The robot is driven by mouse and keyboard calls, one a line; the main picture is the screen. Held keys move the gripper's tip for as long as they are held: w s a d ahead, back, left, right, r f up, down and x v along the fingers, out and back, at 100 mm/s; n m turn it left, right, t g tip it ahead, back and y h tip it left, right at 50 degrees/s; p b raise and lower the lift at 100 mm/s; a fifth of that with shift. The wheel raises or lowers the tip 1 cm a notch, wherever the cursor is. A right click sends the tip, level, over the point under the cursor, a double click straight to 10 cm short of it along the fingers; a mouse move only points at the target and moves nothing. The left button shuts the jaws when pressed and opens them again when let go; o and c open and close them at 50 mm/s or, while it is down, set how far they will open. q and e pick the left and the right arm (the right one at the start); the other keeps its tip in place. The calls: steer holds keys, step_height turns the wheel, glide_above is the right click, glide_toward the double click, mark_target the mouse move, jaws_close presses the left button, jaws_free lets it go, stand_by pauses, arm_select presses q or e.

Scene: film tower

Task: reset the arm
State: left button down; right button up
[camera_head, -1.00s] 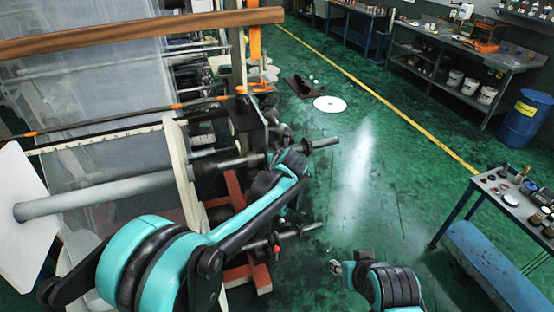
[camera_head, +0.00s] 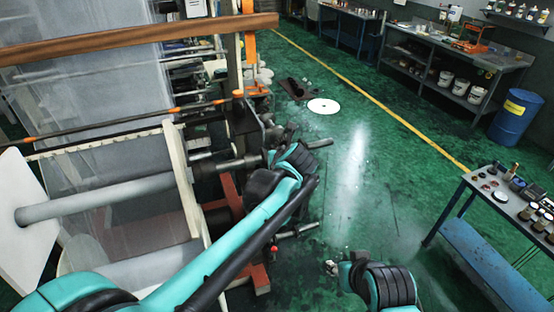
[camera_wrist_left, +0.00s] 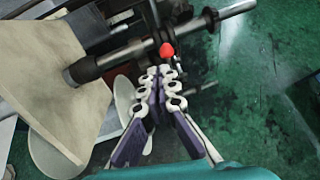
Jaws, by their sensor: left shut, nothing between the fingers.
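My left arm comes in from the lower left in the head view, and its teal forearm reaches up to the shafts at the side of the film machine. Its wrist covers the fingers there. In the left wrist view my left gripper (camera_wrist_left: 163,82) is shut, with its pale linked fingers together and nothing between them. A metal shaft (camera_wrist_left: 200,25) with a red knob (camera_wrist_left: 167,50) lies just beyond the fingertips in that picture. I cannot tell whether they touch.
The film machine, with a pale roller (camera_head: 95,198) and white side plate (camera_head: 24,220), fills the left. A blue-framed table (camera_head: 468,236) stands at right, with a blue barrel (camera_head: 516,117) behind.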

arm_select(q)
steer(key=shift+w+d+f, duration=0.1)
steer(key=shift+w, duration=0.1)
steer(key=shift+s, duration=0.1)
steer(key=s+a+f+n+g+b, duration=0.2)
steer(key=s+a+f+n+b, duration=0.8)
steer(key=s+a+n, duration=0.55)
steer(key=s+a+f+n+b, duration=0.2)
steer(key=s+f+n, duration=0.4)
steer(key=n, duration=0.3)
steer(key=s+a+f+n+g+h+b, duration=0.1)
steer(key=s+a+f+n+b, duration=0.2)
steer(key=s+f+n, duration=0.4)
step_height(320, 180, down, 2)
steer(key=n, duration=0.3)
steer(key=shift+s+a+f+h, duration=0.15)
steer(key=shift+s+a+h, duration=0.1)
steer(key=shift+s+h, duration=0.05)
